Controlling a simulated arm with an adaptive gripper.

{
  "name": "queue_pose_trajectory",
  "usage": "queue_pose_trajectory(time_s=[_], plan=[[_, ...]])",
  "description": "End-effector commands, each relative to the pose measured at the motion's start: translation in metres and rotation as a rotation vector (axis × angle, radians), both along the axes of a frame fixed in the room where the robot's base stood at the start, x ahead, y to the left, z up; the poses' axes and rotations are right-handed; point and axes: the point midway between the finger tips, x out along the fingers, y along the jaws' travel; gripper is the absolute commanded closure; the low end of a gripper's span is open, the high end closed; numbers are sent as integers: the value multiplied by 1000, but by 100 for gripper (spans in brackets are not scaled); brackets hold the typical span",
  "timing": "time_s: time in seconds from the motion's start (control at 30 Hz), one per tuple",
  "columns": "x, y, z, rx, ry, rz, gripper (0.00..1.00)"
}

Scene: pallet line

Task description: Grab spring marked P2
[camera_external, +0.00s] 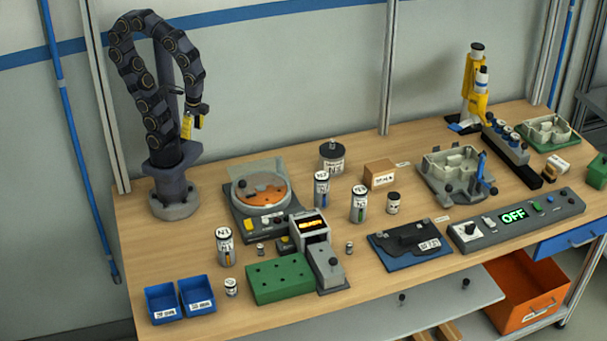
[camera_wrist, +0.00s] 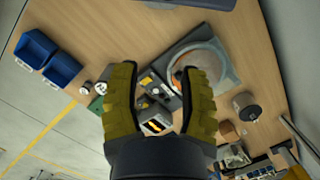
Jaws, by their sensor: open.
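My gripper (camera_external: 190,125) hangs open and empty beside my folded arm, high above the back left of the workbench. In the wrist view its yellow fingers (camera_wrist: 162,72) are spread apart with nothing between them. I cannot read a P2 mark anywhere, so I cannot tell which thing is the spring. Labelled grey canisters stand upright: one at the front left (camera_external: 224,247), one behind the lit device (camera_external: 321,190) and one right of it (camera_external: 359,204). Two small metal pieces stand near the device, one left (camera_external: 260,249) and one right (camera_external: 349,248); their marks are too small to read.
Two blue bins (camera_external: 162,302) sit at the front left. A round orange-dish machine (camera_external: 261,190), a green block (camera_external: 280,281), a lit device (camera_external: 312,226) and a panel reading OFF (camera_external: 513,216) crowd the workbench (camera_external: 390,283). Bare wood lies around my base.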

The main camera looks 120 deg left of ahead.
Motion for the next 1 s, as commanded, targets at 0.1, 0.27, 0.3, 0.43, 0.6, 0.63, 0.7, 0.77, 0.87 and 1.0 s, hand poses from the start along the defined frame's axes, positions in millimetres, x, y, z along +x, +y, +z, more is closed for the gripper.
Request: queue_pose_trajectory(time_s=[0.1, 0.27, 0.3, 0.43, 0.6, 0.63, 0.7, 0.77, 0.87, 1.0], plan=[[0, 0, 0, 0, 0, 0, 64], [0, 0, 0, 0, 0, 1, 64], [1, 0, 0, 2, 1, 6, 64], [15, 2, -6, 35, 2, 80, 64], [67, 3, -27, 150, -41, 318, 64], [77, 3, -32, 174, -53, 365, 64], [101, 1, -47, 229, -91, 469, 64], [121, -3, -60, 268, -127, 553, 64], [153, -12, -85, 323, -202, 677, 64], [188, -33, -126, 365, -311, 824, 64]])
